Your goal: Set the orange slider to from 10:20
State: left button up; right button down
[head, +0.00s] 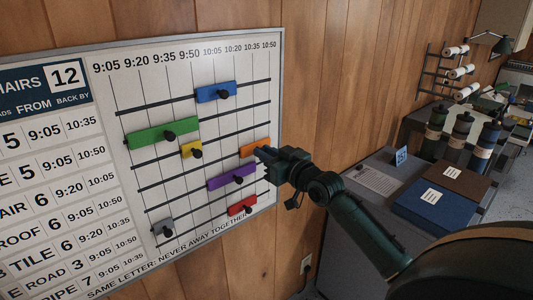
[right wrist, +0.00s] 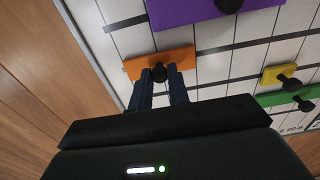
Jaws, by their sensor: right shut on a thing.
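The orange slider (head: 247,151) sits on a dark rail at the right side of the white board (head: 130,95). Its left end lies roughly below the 10:20 heading; I cannot tell whether it meets that line exactly. My right gripper (head: 264,154) comes from the right and covers the slider's right part. In the right wrist view the fingers (right wrist: 159,74) are shut on the black knob of the orange slider (right wrist: 136,67). My left gripper is not in view.
A purple slider (head: 220,181) is on the rail just below, and a red one (head: 236,208) lower. Blue (head: 208,94), green (head: 148,138), yellow (head: 186,149) and grey (head: 162,227) sliders sit elsewhere. A grey cabinet (head: 345,225) with binders and bottles stands at right.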

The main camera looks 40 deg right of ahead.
jog(key=shift+d+r, duration=0.1)
jog(key=shift+d, duration=0.1)
jog(key=c, duration=1.3)
grip_release()
jog(key=shift+d, duration=0.1)
jog(key=shift+c, duration=0.2)
jog(key=s+b, duration=0.2)
jog(key=s, duration=1.1)
jog(key=shift+d, duration=0.45)
